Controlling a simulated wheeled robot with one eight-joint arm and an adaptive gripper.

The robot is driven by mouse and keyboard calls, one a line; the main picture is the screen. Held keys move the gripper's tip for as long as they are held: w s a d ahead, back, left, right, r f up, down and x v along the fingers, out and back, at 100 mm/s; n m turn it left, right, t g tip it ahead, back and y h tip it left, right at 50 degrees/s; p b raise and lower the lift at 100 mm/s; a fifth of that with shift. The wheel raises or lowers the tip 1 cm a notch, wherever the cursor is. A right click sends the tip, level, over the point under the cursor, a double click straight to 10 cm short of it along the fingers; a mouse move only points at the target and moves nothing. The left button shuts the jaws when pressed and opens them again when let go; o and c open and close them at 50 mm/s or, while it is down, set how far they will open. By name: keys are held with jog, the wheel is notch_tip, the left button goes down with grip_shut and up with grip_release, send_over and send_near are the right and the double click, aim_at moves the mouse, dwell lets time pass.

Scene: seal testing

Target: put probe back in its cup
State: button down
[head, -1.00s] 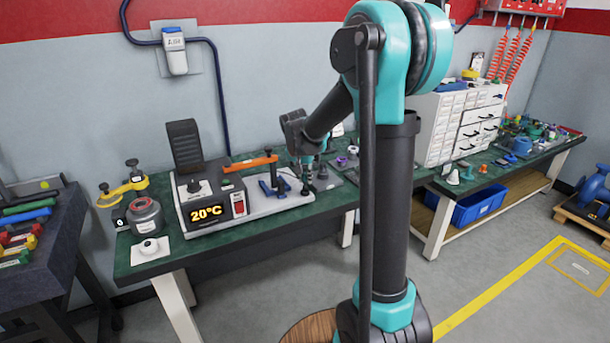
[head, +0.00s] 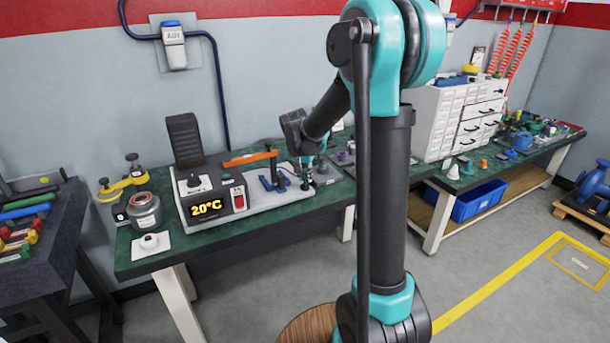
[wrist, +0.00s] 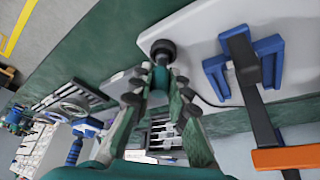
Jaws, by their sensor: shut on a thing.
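My gripper (wrist: 162,80) is shut on a dark thing with a teal body and a round black end, which looks like the probe (wrist: 162,50). In the wrist view the black end sticks out past the fingertips over the edge of a pale plate (wrist: 195,45). In the head view my gripper (head: 306,172) is low over the right end of the white base of the temperature unit (head: 285,203), just right of a blue stand (head: 272,182). The blue stand also shows in the wrist view (wrist: 268,65). I cannot make out the probe's cup for certain.
The unit with the 20°C display (head: 208,208) stands to the left. A grey pot (head: 145,210) and a yellow tool (head: 122,188) are at the bench's left end. A white drawer cabinet (head: 435,125) stands to the right.

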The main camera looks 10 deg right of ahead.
jog(key=shift+f, duration=0.35)
dwell(0.3)
jog(key=c, duration=1.4)
grip_release()
jog(key=shift+r, duration=4)
jog(key=s+d+f+n, duration=0.1)
jog(key=s+f, duration=0.3)
jog(key=s, duration=0.6)
jog(key=s+d+f+n+y, duration=0.1)
jog(key=s+f, duration=0.4)
jog(key=s, duration=0.5)
jog(key=s+d+f+n+y, duration=0.1)
jog(key=s+d+f+n, duration=0.1)
jog(key=s, duration=0.8)
notch_tip(320, 180, down, 2)
jog(key=shift+s+f+n, duration=0.2)
jog(key=shift+n, duration=0.5)
